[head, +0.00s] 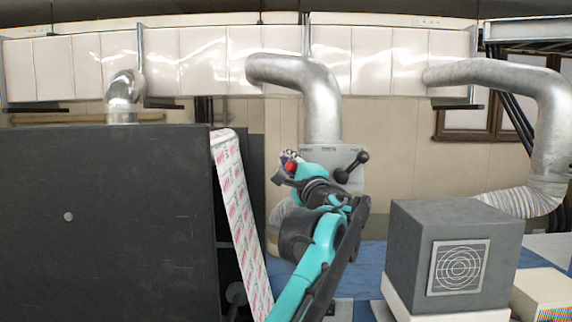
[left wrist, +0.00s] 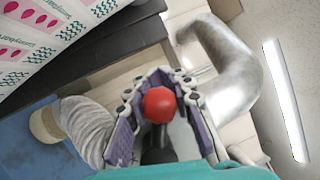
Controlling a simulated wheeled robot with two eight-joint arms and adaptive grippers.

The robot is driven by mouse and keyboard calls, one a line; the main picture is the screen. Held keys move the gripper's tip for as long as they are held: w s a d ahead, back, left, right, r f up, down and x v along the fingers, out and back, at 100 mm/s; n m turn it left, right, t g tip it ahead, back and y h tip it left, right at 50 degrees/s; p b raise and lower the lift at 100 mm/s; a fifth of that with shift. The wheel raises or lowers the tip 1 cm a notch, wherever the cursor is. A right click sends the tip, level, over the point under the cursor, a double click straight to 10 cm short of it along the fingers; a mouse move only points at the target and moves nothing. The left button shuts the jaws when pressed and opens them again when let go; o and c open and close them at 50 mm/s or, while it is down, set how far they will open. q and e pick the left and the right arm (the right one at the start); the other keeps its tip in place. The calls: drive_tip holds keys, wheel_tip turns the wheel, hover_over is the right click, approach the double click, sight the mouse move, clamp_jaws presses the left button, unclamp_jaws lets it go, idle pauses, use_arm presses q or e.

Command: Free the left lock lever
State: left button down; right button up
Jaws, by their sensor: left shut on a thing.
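My left gripper (head: 289,164) reaches up to the grey upright plate (head: 325,154) in the middle of the head view. It is shut on a lever with a round red knob (head: 291,168). In the left wrist view the red knob (left wrist: 159,105) sits between the purple finger pads of my left gripper (left wrist: 160,112), with a black stem below it. The lever's base is hidden behind my gripper. A second lever (head: 351,167), black with ball ends, is tilted on the plate just right of my gripper. My right gripper is not in view.
A large dark cabinet (head: 100,225) fills the left, with a printed web (head: 240,215) running down beside it. A grey box with a round grille (head: 450,250) stands at the right. A silver duct (head: 320,105) comes down behind the plate. A dark knob (head: 236,293) shows low beside the web.

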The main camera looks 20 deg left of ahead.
use_arm(q)
drive_tip(key=shift+r, duration=0.1)
idle(0.3)
drive_tip(key=c, duration=1.3)
unclamp_jaws()
drive_tip(key=shift+a, duration=0.1)
drive_tip(key=shift+w+a, duration=0.1)
drive_tip(key=shift+w, duration=0.05)
drive_tip(key=v, duration=1.2)
drive_tip(key=shift+o, duration=0.2)
